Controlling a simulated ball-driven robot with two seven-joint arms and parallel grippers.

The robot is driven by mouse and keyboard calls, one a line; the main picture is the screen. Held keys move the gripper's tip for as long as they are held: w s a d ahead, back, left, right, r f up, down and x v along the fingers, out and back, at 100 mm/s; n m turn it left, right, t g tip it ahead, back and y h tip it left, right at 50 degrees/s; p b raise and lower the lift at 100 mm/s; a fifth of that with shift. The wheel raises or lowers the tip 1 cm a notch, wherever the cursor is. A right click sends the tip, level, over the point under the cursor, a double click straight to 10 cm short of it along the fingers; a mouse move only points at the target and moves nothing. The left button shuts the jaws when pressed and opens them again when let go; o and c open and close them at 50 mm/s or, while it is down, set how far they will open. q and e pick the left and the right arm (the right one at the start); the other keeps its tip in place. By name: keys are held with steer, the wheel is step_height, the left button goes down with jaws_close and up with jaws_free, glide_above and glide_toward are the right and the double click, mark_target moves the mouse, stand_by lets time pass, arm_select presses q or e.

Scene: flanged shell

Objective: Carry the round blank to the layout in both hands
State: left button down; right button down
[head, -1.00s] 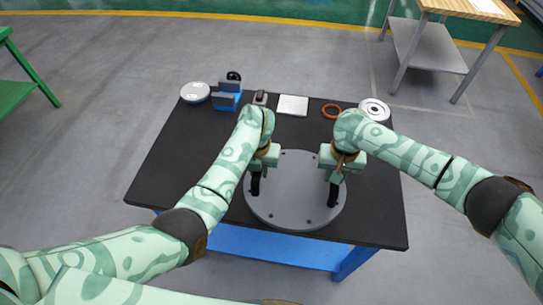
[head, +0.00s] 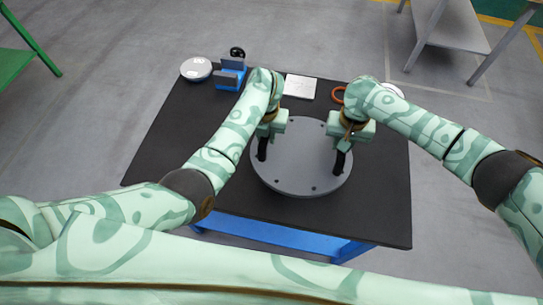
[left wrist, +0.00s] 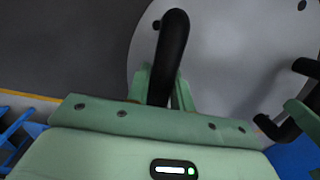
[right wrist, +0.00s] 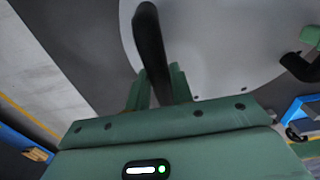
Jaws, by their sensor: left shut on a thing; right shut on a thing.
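The round blank (head: 300,178) is a grey disc with small dark holes near its rim and two upright black handles. It is over the front half of the black table top; I cannot tell whether it touches it. My left gripper (head: 264,143) is shut on the left handle, and my right gripper (head: 342,148) is shut on the right handle. The left wrist view shows the left black handle (left wrist: 172,50) between the fingers. The right wrist view shows the right handle (right wrist: 150,45) likewise. I cannot make out a layout in these views.
A grey bench (head: 450,35) stands at the back right. Bare floor surrounds the table.

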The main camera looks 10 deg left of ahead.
arm_select(q)
steer(key=shift+w+a+f, duration=0.15)
steer(key=shift+a, duration=0.1)
arm_select(e)
steer(key=shift+w+d, duration=0.1)
